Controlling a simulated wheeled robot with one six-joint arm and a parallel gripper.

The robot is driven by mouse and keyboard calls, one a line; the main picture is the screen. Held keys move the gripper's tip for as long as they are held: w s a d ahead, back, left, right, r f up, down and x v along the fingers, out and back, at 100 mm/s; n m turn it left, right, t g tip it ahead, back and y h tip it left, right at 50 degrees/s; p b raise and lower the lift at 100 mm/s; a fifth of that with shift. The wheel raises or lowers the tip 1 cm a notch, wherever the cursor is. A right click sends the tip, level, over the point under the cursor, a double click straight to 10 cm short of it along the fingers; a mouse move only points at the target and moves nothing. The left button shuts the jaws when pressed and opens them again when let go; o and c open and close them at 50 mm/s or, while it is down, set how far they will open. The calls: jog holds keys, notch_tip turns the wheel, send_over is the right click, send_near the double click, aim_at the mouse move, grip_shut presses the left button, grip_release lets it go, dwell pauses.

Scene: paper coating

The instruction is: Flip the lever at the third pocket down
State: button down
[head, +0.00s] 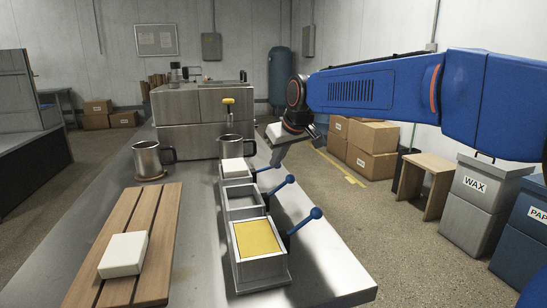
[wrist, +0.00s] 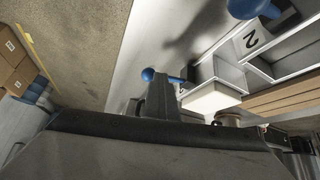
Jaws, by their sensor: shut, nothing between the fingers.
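A row of three metal pockets stands on the steel table. The front pocket (head: 262,268) holds a yellow sheet or fill, the middle pocket (head: 240,213) looks empty, and a white block (head: 232,165) sits at the farthest pocket. Each has a blue-knobbed lever at its right, tilted up and outward: front lever (head: 316,213), middle lever (head: 290,179), far lever (head: 276,157). My gripper (head: 277,160) is shut and empty, its tip right by the far knob. In the wrist view its fingers (wrist: 157,88) overlap that knob (wrist: 147,74); I cannot tell whether they touch.
A slatted wooden board (head: 153,215) with a white block (head: 123,254) lies left of the pockets. Two metal mugs (head: 147,158) (head: 229,148) stand behind. A large steel box (head: 195,105) closes off the back. The table strip right of the levers is clear.

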jog(key=shift+w+d+f, duration=0.1)
jog(key=shift+d+f, duration=0.2)
jog(key=shift+f, duration=0.05)
jog(key=shift+a, duration=0.15)
jog(key=shift+s+a+r, duration=0.2)
jog(key=shift+a+r, duration=0.15)
jog(key=shift+a, duration=0.2)
jog(key=shift+r, duration=0.1)
jog(key=shift+s+a+r, duration=0.15)
jog(key=shift+s, duration=0.05)
jog(key=s+a+v, duration=0.1)
jog(key=v, duration=1.1)
